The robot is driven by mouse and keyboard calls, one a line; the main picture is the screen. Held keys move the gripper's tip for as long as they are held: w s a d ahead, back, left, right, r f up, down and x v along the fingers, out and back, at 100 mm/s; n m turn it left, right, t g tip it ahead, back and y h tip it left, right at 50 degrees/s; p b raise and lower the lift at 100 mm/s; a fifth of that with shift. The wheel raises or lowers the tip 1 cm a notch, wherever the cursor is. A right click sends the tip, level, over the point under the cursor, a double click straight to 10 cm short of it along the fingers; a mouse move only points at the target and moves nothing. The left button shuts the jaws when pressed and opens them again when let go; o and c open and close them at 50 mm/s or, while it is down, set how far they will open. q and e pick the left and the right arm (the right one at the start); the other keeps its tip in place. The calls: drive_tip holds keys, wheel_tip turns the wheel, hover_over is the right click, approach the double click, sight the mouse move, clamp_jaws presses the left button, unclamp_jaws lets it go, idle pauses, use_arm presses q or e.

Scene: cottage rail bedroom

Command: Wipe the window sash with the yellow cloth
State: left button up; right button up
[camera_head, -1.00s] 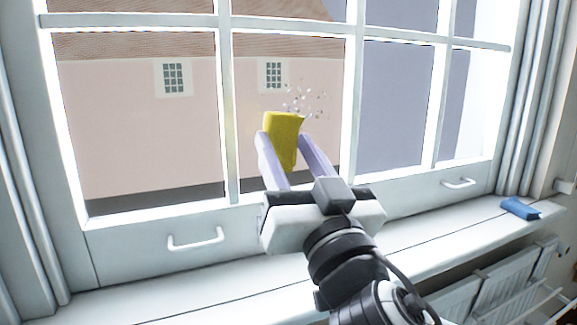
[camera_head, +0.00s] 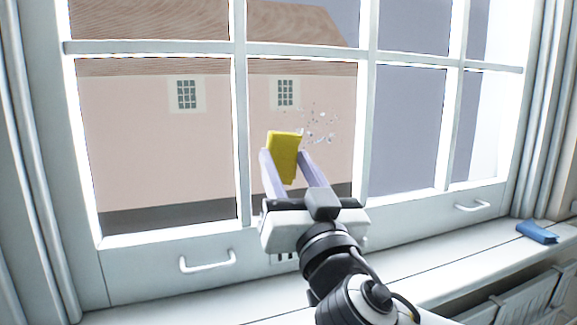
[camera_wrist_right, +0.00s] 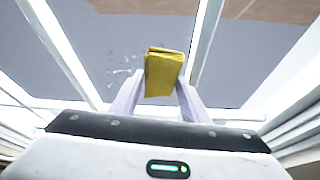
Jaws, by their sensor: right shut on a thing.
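The yellow cloth (camera_head: 283,152) is folded and held between the fingers of my right gripper (camera_head: 287,168), which is shut on it. It also shows in the right wrist view (camera_wrist_right: 163,72). The cloth is up in front of a middle pane of the window sash (camera_head: 240,150). I cannot tell whether it touches the glass. A patch of small pale specks (camera_head: 321,128) is on the pane to the upper right of the cloth; in the right wrist view specks (camera_wrist_right: 122,72) show left of the cloth. My left gripper is not in view.
A blue cloth-like item (camera_head: 537,231) lies on the right end of the windowsill (camera_head: 420,262). White handles (camera_head: 207,262) stick out from the lower sash rail. A radiator (camera_head: 520,305) is below the sill. Most of the sill is clear.

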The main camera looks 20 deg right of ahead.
sight(285, 152)
drive_tip(key=shift+w, duration=0.9)
idle(0.3)
drive_tip(key=shift+d+b, duration=0.95)
drive_tip(key=shift+d, duration=1.65)
drive_tip(key=shift+w+d+b, duration=0.15)
drive_tip(key=shift+d+b, duration=0.25)
drive_tip(key=shift+d, duration=1.3)
drive_tip(key=shift+w+d+b, duration=0.1)
drive_tip(key=shift+d+b, duration=0.25)
drive_tip(key=shift+d, duration=1.35)
drive_tip(key=shift+r+p, duration=1.2)
drive_tip(key=shift+r, duration=0.05)
drive_tip(key=shift+a+p, duration=0.3)
drive_tip(key=shift+a, duration=2.35)
drive_tip(key=shift+s+a, duration=0.15)
drive_tip(key=shift+a, duration=1.55)
drive_tip(key=shift+s+a, duration=0.1)
drive_tip(key=shift+a, duration=1.6)
drive_tip(key=shift+w+d+r+p, duration=0.1)
drive_tip(key=shift+r+p, duration=1.15)
drive_tip(key=shift+d+f, duration=0.15)
drive_tip(key=shift+d, duration=1.9)
drive_tip(key=shift+w+d+p, duration=0.2)
drive_tip(key=shift+d+p, duration=0.55)
drive_tip(key=shift+d, duration=3.2)
